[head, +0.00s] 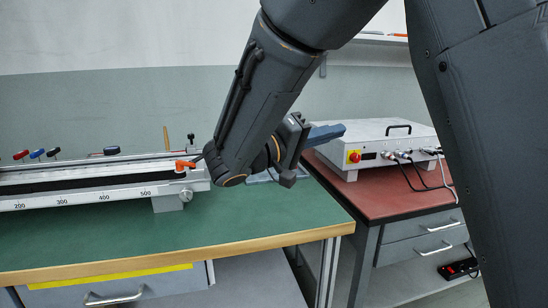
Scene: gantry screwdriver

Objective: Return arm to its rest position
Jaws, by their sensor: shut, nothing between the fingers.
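My dark grey arm (270,85) comes down from the top of the head view, and its wrist end hangs in front of the right end of the green-topped bench. My gripper (335,131) points to the right, with blue-grey fingers. The arm hides part of the bench's back right corner.
A measuring rail (100,190) with an orange lever (184,165) lies on the green bench (100,240). Several coloured handles stand behind it. A control box (385,145) with cables and a red button sits on the red-topped bench (400,200). The green bench's front is clear.

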